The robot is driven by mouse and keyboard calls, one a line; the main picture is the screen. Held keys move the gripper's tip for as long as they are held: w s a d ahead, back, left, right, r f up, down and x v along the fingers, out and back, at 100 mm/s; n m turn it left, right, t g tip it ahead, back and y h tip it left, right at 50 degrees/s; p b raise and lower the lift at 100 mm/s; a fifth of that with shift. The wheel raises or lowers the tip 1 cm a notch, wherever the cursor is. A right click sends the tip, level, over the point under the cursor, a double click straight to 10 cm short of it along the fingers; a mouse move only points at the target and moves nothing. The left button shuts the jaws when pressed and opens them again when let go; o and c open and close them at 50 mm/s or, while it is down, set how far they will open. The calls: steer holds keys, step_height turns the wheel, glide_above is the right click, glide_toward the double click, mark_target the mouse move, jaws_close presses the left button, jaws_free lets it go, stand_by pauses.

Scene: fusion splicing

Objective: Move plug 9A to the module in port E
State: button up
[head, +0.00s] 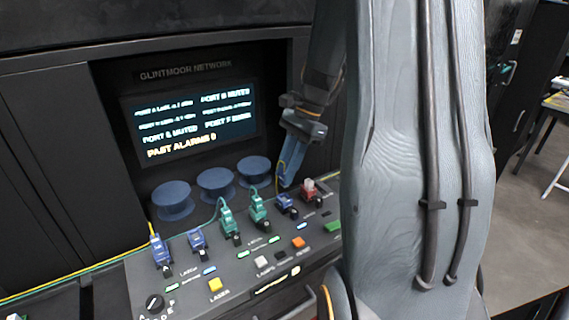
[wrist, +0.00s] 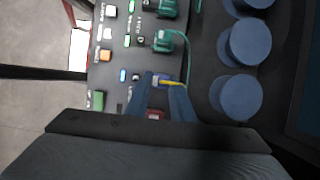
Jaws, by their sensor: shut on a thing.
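My gripper (wrist: 160,90) points down at the right part of the port row, its blue fingers closed around a small blue plug (wrist: 160,77) with a yellow cable. In the head view my gripper (head: 287,174) is just above and behind a blue module (head: 286,204). I cannot tell whether the plug is seated in it or clear of it. A red module (head: 308,189) stands to its right. Two green modules (head: 229,221) and (head: 258,209) with green cables stand to its left, then two blue ones (head: 197,241) and (head: 161,252). Plug and port labels are too small to read.
Three blue spools (head: 173,200) stand behind the row. The screen (head: 190,122) shows port lines, some muted, and "PAST ALARMS 0". Coloured buttons, such as a yellow one (head: 215,285), and a black dial (head: 154,303) are at the panel front. My arm blocks the right side.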

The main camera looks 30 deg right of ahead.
steer(key=shift+f, duration=1.95)
steer(key=shift+f, duration=0.55)
steer(key=o, duration=1)
steer(key=shift+r, duration=0.1)
steer(key=v, duration=1.2)
